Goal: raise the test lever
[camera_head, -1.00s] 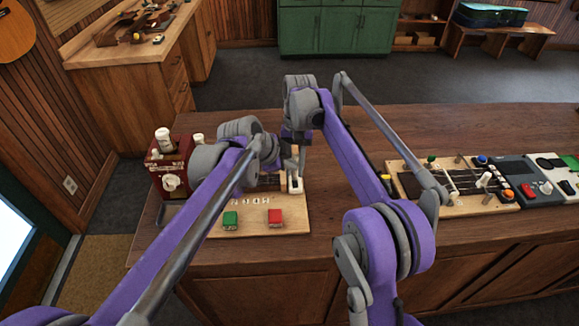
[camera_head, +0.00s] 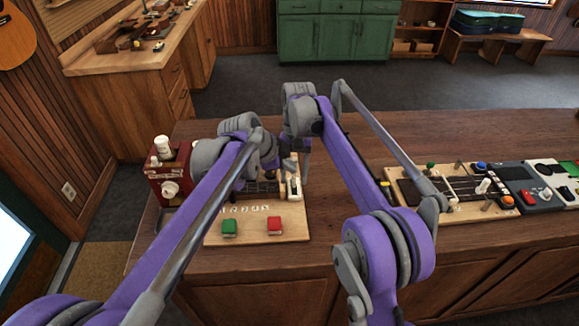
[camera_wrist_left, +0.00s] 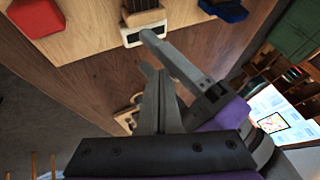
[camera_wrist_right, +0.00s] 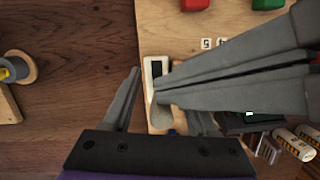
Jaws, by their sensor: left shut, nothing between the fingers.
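The test lever's white unit (camera_head: 293,187) with a dark slot stands at the right edge of the wooden test board (camera_head: 255,234). It also shows in the left wrist view (camera_wrist_left: 145,36) and the right wrist view (camera_wrist_right: 148,70), where a pale lever-like part is partly covered. My left gripper (camera_wrist_left: 150,72) is shut and empty; in the right wrist view its tips cross over the white unit. My right gripper (camera_wrist_right: 162,92) is open, its fingers apart on either side of the unit's near end. Contact with the lever cannot be told.
Green (camera_head: 230,228) and red (camera_head: 275,226) buttons sit at the board's front. A dark red box (camera_head: 168,180) with white knobs stands at left. A fretboard-like rig (camera_head: 455,190) and grey control panels (camera_head: 535,180) lie at right. The back of the counter is clear.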

